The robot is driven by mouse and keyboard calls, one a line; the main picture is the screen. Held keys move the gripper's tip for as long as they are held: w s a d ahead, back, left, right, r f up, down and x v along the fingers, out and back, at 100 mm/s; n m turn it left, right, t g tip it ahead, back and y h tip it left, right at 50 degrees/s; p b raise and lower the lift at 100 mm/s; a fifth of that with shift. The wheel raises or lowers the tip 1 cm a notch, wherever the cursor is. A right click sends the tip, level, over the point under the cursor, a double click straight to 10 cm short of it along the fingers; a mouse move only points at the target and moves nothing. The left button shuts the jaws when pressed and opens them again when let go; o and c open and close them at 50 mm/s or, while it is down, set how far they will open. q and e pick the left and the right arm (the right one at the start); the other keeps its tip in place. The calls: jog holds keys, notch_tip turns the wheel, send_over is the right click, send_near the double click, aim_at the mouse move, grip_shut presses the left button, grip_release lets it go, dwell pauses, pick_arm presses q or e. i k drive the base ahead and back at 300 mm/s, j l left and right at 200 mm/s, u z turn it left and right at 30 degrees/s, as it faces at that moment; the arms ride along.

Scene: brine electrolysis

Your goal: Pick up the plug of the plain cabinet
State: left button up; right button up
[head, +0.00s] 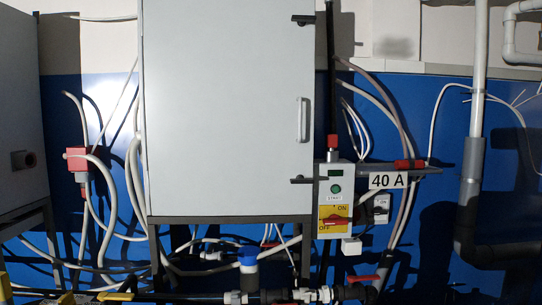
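A large plain grey cabinet (228,110) with a handle on its right side stands in the middle on a dark frame. A red box-shaped connector (77,159) with grey cables hangs between the two cabinets. A red connector (409,164) lies on a grey bar right of the middle cabinet, and a small red piece (332,141) tops a control box. I cannot tell which is the plain cabinet's plug. Neither gripper shows.
The control box (337,190) has a green button, a red-and-yellow ON/OFF switch (335,219) and a "40 A" label (388,181) beside it. Loose cables hang around the cabinets. A thick pipe (471,190) stands at right. Pipes with red-handled valves (363,279) cross the bottom.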

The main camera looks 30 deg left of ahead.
aim_at(399, 164)
jog(key=u, duration=2.3)
jog(key=z, duration=2.3)
jog(key=l+u, duration=0.1)
jog(key=u, duration=1)
jog(key=l+u, duration=0.4)
jog(key=l, duration=0.15)
jog(key=l+u, duration=0.35)
jog(key=l, duration=0.25)
jog(key=l+u, duration=0.4)
jog(key=l, duration=0.2)
jog(key=k+l+u, duration=0.2)
jog(key=l+u, duration=0.15)
jog(key=l, duration=0.15)
